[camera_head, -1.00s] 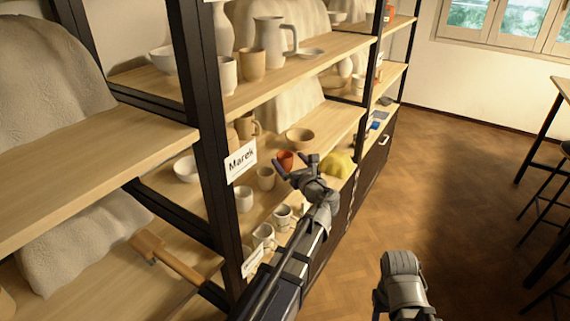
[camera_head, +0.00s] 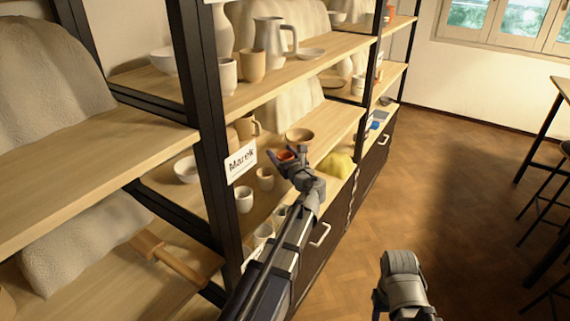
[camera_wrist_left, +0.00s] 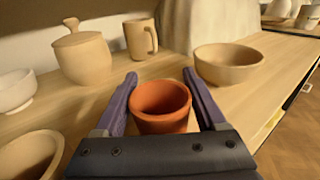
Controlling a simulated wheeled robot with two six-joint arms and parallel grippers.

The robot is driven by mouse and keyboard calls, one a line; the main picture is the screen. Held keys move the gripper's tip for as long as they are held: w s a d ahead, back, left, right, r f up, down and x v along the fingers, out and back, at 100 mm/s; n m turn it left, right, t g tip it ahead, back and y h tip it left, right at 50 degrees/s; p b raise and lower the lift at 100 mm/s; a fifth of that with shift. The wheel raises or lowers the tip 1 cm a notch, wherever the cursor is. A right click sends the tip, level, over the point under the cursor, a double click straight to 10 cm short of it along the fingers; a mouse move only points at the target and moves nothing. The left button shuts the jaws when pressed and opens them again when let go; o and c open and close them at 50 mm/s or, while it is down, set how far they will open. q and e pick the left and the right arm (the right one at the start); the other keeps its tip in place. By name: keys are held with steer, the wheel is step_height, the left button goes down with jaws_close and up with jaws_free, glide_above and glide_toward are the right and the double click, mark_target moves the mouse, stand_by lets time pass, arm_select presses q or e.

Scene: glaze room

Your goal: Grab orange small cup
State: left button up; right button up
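The small orange cup (camera_wrist_left: 160,104) stands upright on a wooden shelf, seen from above in the left wrist view. In the head view the cup (camera_head: 286,155) shows partly behind my left gripper (camera_head: 287,158). In the left wrist view the two fingers of my left gripper (camera_wrist_left: 160,92) are spread, one on each side of the cup. Narrow gaps seem to remain beside it; contact is hard to judge. My right arm shows at the bottom of the head view, but its fingers cannot be made out.
A tan bowl (camera_wrist_left: 228,63) stands right of the cup, with a handled mug (camera_wrist_left: 141,38) and a lidded jar (camera_wrist_left: 83,55) behind. Another cup (camera_wrist_left: 30,157) is close at front left. A shelf board (camera_head: 260,85) runs above. A yellow lump (camera_head: 340,165) lies further along.

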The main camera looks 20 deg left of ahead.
arm_select(q)
steer(key=c, duration=1.1)
steer(key=shift+r, duration=0.15)
step_height(320, 180, up, 10)
steer(key=p, duration=1)
